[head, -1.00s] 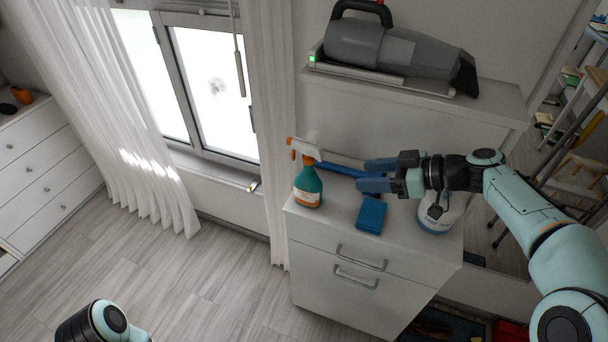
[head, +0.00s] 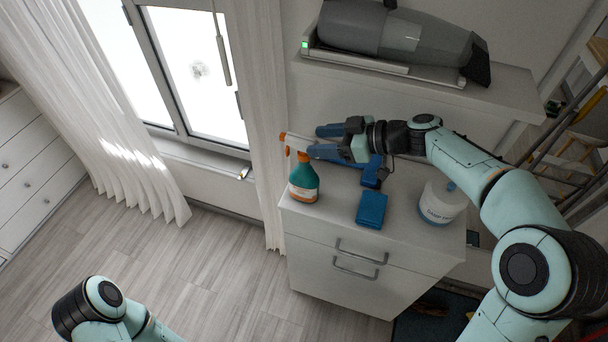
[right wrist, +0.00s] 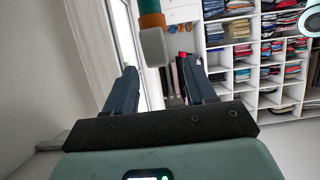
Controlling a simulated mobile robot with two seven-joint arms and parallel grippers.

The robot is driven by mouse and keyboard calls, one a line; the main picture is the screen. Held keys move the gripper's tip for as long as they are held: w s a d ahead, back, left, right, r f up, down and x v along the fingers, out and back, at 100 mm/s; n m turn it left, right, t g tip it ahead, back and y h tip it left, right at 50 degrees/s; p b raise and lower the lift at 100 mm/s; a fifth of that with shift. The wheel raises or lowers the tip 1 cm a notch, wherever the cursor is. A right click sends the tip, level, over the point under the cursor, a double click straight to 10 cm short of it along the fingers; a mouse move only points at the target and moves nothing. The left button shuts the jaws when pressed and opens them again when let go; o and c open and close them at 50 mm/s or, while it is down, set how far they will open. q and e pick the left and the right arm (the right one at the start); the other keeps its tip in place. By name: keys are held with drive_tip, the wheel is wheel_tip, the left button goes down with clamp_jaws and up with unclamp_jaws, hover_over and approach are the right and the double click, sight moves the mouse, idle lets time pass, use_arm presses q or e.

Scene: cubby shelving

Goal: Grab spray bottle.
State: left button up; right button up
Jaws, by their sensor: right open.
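The spray bottle (head: 304,183) stands upright at the left end of the white cabinet top, with a teal body, an orange collar and a white-and-orange spray head. My right gripper (head: 316,142) is open and empty at the height of the spray head, its blue fingers pointing left toward it. In the right wrist view the bottle's white head (right wrist: 154,46) shows ahead, between the lines of the open fingers (right wrist: 160,80) and a little beyond their tips. Whether a finger touches it I cannot tell. My left gripper is out of view; only part of that arm shows.
A blue folded cloth or sponge (head: 371,210), a blue tool (head: 375,172) and a white container (head: 442,203) stand on the cabinet top (head: 335,205). A grey handheld vacuum (head: 400,35) rests on the ledge above. A curtain (head: 262,120) hangs close to the bottle's left.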

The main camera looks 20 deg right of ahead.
sight(305, 140)
drive_tip(key=p+x, duration=0.1)
drive_tip(key=x, duration=0.4)
drive_tip(key=shift+w+r, duration=0.2)
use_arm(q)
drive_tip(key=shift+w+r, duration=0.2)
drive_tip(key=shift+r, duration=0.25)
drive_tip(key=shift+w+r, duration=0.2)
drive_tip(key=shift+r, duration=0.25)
use_arm(e)
drive_tip(key=shift+s, duration=0.15)
clamp_jaws()
drive_tip(key=shift+r, duration=0.1)
